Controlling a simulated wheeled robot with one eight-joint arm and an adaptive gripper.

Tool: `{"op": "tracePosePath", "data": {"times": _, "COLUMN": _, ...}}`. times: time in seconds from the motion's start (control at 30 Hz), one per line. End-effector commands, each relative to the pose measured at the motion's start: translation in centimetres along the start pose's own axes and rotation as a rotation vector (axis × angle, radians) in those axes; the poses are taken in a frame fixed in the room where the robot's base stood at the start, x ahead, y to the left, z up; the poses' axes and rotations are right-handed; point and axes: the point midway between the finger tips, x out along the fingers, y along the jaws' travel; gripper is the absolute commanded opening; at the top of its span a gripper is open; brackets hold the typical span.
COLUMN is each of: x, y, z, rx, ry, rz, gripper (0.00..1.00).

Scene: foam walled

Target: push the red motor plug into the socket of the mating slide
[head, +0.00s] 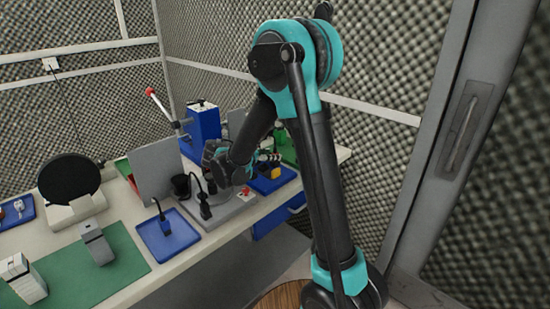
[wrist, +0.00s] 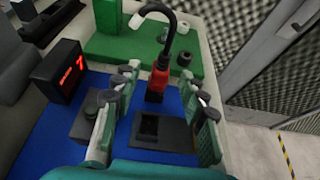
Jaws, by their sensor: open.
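The red motor plug (wrist: 158,82) stands roughly upright in the wrist view, with a black cable arching from its top. The dark slide plate with a rectangular opening (wrist: 149,127) lies on the blue tray (wrist: 55,145), nearer the wrist camera than the plug. Whether the plug touches the plate, I cannot tell. My gripper (wrist: 164,80) is open, with one finger on each side of the plug and a visible gap to each. In the head view my gripper (head: 268,159) is over the blue tray (head: 274,182), and the plug is not clearly seen there.
A black box with red lit marks (wrist: 67,72) stands left of my fingers. A green tray (wrist: 115,48) with small dark parts lies behind. In the head view, a grey panel (head: 156,168) and a blue machine (head: 202,125) stand near my arm. The table edge is close on the right.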

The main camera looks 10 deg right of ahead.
Motion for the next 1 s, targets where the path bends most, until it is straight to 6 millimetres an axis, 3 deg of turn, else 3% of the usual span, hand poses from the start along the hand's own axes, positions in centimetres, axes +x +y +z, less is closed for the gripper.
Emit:
{"op": "tracePosePath", "data": {"times": 0.2, "x": 3.1, "y": 0.0, "z": 0.0, "rx": 0.002, "ry": 0.0, "rz": -0.003, "gripper": 0.42}}
{"op": "tracePosePath", "data": {"times": 0.47, "x": 3.3, "y": 0.0, "z": 0.0, "rx": 0.001, "ry": 0.0, "rz": 0.0, "gripper": 0.41}}
{"op": "tracePosePath", "data": {"times": 0.8, "x": 3.3, "y": 0.0, "z": 0.0, "rx": 0.001, "ry": 0.0, "rz": 0.0, "gripper": 0.0}}
{"op": "tracePosePath", "data": {"times": 1.0, "x": 3.3, "y": 0.0, "z": 0.0, "rx": 0.001, "ry": 0.0, "rz": 0.0, "gripper": 0.0}}
